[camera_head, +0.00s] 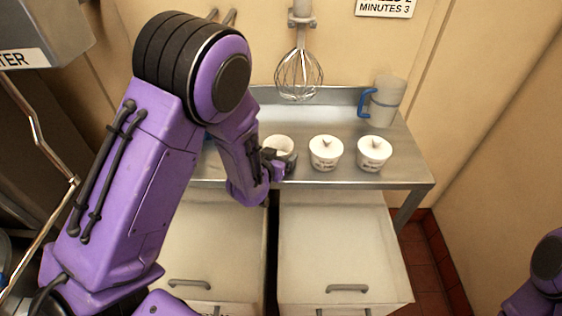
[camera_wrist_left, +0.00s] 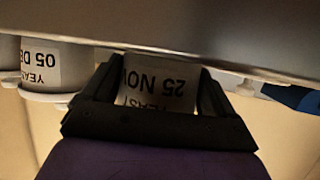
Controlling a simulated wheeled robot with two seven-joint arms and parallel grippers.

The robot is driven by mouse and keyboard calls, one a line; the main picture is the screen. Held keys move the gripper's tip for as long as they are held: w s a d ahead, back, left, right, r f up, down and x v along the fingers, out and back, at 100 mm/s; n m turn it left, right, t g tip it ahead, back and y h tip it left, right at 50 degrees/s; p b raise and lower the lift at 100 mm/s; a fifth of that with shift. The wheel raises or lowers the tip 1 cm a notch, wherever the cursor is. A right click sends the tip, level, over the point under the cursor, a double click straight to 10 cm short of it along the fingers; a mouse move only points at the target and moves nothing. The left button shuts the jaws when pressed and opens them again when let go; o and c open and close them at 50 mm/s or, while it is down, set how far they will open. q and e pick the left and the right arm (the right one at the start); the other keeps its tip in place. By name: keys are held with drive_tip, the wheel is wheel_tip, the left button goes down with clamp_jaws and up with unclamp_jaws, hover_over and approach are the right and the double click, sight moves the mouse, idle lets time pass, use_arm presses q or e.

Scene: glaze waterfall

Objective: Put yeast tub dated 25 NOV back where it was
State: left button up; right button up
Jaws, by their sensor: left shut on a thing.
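The yeast tub dated 25 NOV (camera_wrist_left: 158,80) is between the fingers of my left gripper (camera_wrist_left: 155,100); its label shows upside down in the left wrist view. In the head view the white tub (camera_head: 279,145) is at the left end of a row on the steel shelf, and my left gripper (camera_head: 278,162) is shut on it from the front. I cannot tell whether its base touches the shelf. My right gripper is out of view.
A wire whisk (camera_head: 299,75) hangs above the back of the shelf. Pale bins (camera_head: 340,245) stand below the front edge.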

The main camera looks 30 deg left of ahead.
use_arm(q)
drive_tip(key=shift+s+r, duration=0.1)
drive_tip(key=shift+s, duration=0.2)
drive_tip(key=shift+a, duration=0.1)
drive_tip(key=o, duration=0.9)
drive_tip(key=shift+w+f, duration=0.1)
drive_tip(key=shift+f, duration=0.1)
drive_tip(key=shift+r, duration=0.2)
drive_tip(key=v, duration=0.6)
drive_tip(key=shift+b, duration=0.4)
drive_tip(key=p+v, duration=0.6)
drive_tip(key=p, duration=0.2)
drive_tip(key=shift+p, duration=0.3)
